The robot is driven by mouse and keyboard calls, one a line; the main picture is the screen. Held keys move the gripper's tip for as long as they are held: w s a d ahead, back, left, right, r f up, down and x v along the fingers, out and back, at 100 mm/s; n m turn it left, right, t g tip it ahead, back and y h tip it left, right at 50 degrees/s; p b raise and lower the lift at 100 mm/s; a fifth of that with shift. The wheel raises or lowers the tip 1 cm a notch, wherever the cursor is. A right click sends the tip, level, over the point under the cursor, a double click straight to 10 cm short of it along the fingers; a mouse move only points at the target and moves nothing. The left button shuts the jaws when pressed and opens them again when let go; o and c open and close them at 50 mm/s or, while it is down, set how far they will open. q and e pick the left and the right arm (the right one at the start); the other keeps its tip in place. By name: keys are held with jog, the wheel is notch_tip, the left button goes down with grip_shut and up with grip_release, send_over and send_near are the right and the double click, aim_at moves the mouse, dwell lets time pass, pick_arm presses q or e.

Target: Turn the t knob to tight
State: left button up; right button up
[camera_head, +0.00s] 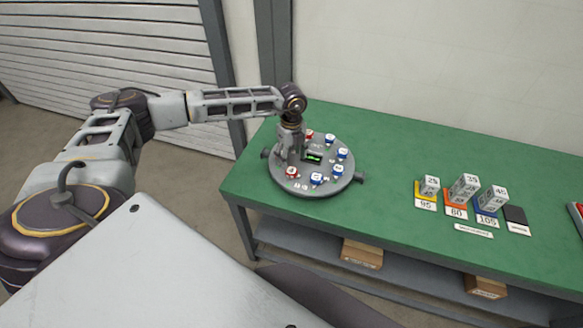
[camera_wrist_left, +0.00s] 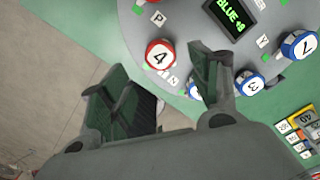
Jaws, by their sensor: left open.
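A round grey panel (camera_head: 318,190) on the green table carries several red and blue knobs around a small display (camera_head: 313,157). In the left wrist view the display (camera_wrist_left: 232,15) reads "BLUE +8". A red knob marked 4 (camera_wrist_left: 160,54) lies just beyond my open fingers, and blue knobs marked 3 (camera_wrist_left: 250,84) and 7 (camera_wrist_left: 299,45) are to the right. Another blue knob is mostly hidden behind my right-hand finger. I cannot make out a T label. My left gripper (camera_head: 288,158) points down over the panel's left side, open and empty (camera_wrist_left: 158,80). My right gripper is not in view.
Number blocks (camera_head: 464,188) stand on coloured cards at the table's right, beside a black square (camera_head: 515,215). The green table (camera_head: 390,180) is clear between panel and blocks. Boxes (camera_head: 362,254) sit on the lower shelf. A wall stands behind.

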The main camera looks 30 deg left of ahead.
aim_at(291, 170)
pick_arm(q)
jog(key=shift+f+p, duration=0.55)
jog(key=shift+f, duration=2.95)
jog(key=shift+c, duration=0.2)
jog(key=c, duration=1)
